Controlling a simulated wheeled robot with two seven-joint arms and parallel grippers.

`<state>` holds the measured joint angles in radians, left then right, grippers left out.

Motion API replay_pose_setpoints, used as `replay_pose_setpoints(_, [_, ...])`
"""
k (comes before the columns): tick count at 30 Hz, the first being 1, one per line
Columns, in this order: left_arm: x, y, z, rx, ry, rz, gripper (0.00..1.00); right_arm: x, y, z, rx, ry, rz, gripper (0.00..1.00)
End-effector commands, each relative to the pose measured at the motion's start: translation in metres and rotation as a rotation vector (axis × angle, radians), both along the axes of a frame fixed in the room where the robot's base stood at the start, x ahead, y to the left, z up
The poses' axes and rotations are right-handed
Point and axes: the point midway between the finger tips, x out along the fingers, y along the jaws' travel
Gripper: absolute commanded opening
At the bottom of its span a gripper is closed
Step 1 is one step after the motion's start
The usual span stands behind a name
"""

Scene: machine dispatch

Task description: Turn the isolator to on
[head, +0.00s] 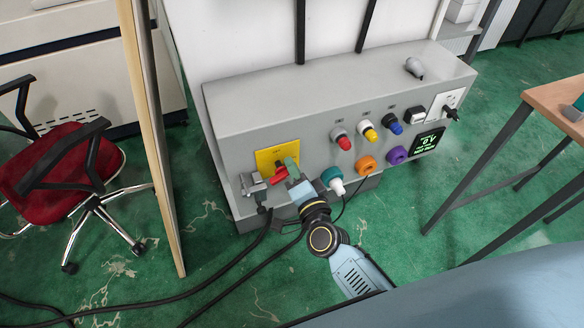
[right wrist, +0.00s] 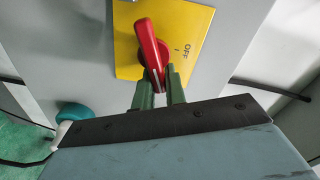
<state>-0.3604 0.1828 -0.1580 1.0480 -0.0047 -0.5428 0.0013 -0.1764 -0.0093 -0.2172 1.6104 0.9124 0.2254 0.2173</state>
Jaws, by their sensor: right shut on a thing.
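The isolator is a red rotary handle (head: 277,184) on a yellow plate (head: 266,157) at the left of the grey panel's front. In the right wrist view the red handle (right wrist: 148,38) lies slightly tilted on the yellow plate (right wrist: 125,48), left of the printed word OFF. My right gripper (head: 291,168) is at the isolator; its green fingers (right wrist: 159,88) are shut on the near end of the red handle, one on each side. The handle is partly hidden by the fingers. My left gripper is in neither view.
The grey panel (head: 240,110) also carries red, yellow and blue connectors, orange and purple sockets, a teal-and-white plug (head: 333,179) close to my right gripper, and a lit display (head: 427,142). A wooden partition edge (head: 150,130) stands left. Black cables cross the green floor.

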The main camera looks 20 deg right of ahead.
Motion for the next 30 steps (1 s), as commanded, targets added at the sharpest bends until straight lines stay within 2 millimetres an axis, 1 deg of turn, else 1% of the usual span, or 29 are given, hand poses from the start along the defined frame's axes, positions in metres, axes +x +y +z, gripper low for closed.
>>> replay_pose_setpoints(6, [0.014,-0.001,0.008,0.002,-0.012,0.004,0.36,0.000,-0.002,-0.006,0.180,0.006,-0.001,0.00])
replay_pose_setpoints(15, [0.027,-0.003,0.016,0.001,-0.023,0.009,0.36,0.000,-0.002,-0.010,0.352,0.012,-0.001,0.00])
replay_pose_setpoints(21, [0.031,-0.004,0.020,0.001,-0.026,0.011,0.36,0.000,-0.002,-0.011,0.405,0.014,-0.001,0.00])
replay_pose_setpoints(30, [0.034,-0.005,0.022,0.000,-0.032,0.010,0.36,0.000,-0.002,-0.011,0.425,0.016,0.000,0.00])
